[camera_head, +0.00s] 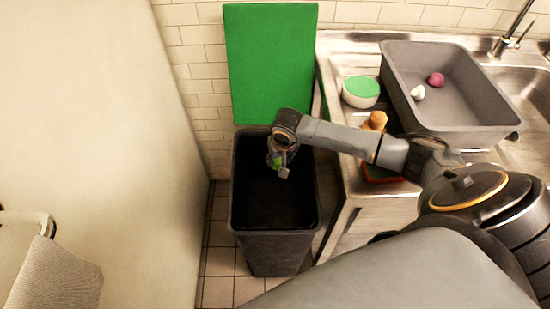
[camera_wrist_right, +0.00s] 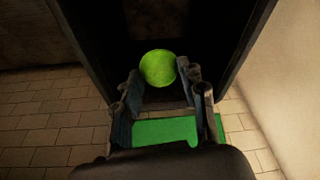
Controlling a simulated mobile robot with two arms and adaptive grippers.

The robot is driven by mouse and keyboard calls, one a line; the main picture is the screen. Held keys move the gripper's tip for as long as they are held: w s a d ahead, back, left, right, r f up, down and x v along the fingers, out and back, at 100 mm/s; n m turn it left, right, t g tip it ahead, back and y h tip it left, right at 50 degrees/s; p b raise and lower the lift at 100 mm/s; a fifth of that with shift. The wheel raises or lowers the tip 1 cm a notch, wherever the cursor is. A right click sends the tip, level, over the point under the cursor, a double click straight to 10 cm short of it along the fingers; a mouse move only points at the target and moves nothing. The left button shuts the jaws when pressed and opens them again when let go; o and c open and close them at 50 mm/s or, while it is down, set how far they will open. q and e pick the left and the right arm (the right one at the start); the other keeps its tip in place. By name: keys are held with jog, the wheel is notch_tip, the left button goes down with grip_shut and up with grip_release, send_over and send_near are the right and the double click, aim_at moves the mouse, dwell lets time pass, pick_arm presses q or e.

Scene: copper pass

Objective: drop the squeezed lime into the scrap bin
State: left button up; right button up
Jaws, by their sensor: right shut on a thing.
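The squeezed lime (camera_head: 278,161) is a small bright green piece in my right gripper (camera_head: 282,165). In the right wrist view the lime (camera_wrist_right: 158,68) sits between the two fingertips of the right gripper (camera_wrist_right: 160,75), which is shut on it. The scrap bin (camera_head: 274,255) is a tall dark grey open bin on the tiled floor. My right gripper hangs over the bin's opening, pointing down. The bin's dark inside looks empty. In the right wrist view the bin's dark walls (camera_wrist_right: 90,45) rise around the lime. My left gripper is in neither view.
A green board (camera_head: 272,65) stands against the tiles behind the bin. On the steel counter to the right are a green-topped white bowl (camera_head: 361,92), a tan item (camera_head: 376,120) and a grey tub (camera_head: 455,110). A cloth (camera_head: 55,275) hangs at lower left.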

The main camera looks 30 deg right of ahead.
jog(key=o, duration=0.9)
jog(key=v, duration=1.2)
jog(key=shift+a, duration=0.1)
